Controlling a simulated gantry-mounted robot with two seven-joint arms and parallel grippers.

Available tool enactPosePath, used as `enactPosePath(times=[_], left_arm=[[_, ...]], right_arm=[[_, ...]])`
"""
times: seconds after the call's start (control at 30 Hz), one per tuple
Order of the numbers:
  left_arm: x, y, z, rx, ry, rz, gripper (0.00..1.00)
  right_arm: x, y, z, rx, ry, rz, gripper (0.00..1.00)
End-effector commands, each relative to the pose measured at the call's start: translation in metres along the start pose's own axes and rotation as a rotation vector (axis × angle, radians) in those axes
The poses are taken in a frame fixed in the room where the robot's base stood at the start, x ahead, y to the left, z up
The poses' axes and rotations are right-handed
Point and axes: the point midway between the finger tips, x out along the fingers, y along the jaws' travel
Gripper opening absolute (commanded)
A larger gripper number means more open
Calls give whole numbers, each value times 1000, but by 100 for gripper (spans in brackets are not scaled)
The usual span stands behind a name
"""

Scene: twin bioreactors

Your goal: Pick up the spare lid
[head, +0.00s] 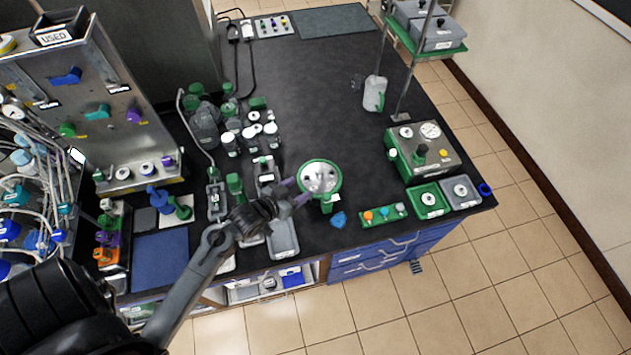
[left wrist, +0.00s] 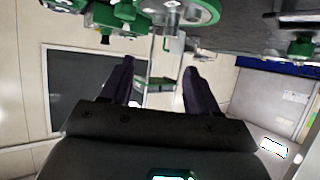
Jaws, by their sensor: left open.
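The spare lid appears to be the round silver disc with a green rim (head: 320,178) near the front edge of the black bench. It has small fittings on top and seems to sit raised on a green support. In the left wrist view a green-rimmed round part with fittings (left wrist: 205,12), likely the same lid, is cut off by the top edge. My left gripper (head: 296,190) is at the lid's left side in the head view; I cannot tell whether it touches. Its two dark fingers stand apart with nothing between them in the left wrist view (left wrist: 158,88). My right gripper is not in view.
A blue piece (head: 339,219) and a green strip with coloured knobs (head: 384,215) lie right of the lid. A green gauge box (head: 424,150) stands farther right. Bottles (head: 230,143) crowd the left, with a grey tray (head: 283,240) in front. The bench's back middle is clear.

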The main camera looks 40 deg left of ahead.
Motion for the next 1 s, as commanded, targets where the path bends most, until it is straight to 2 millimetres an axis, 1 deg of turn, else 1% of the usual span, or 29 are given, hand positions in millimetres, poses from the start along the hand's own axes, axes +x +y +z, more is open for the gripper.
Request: enactPosePath(times=[0.03, 0.1, 0.2, 0.37, 0.6, 0.87, 1.0], left_arm=[[12, -8, 14, -10, 6, -15, 60], [18, -14, 14, -18, 20, -28, 60], [24, -15, 10, -21, 36, -32, 60], [40, -16, 5, -22, 46, -32, 60], [71, -16, 4, -21, 45, -31, 60], [85, -17, 5, -20, 44, -31, 60], [99, -18, 9, -21, 44, -31, 60]], right_arm=[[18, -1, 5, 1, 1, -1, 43], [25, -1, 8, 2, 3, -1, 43], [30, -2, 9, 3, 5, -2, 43], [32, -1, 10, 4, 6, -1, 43], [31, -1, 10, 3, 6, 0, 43], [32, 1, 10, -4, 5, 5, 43], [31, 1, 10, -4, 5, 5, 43]])
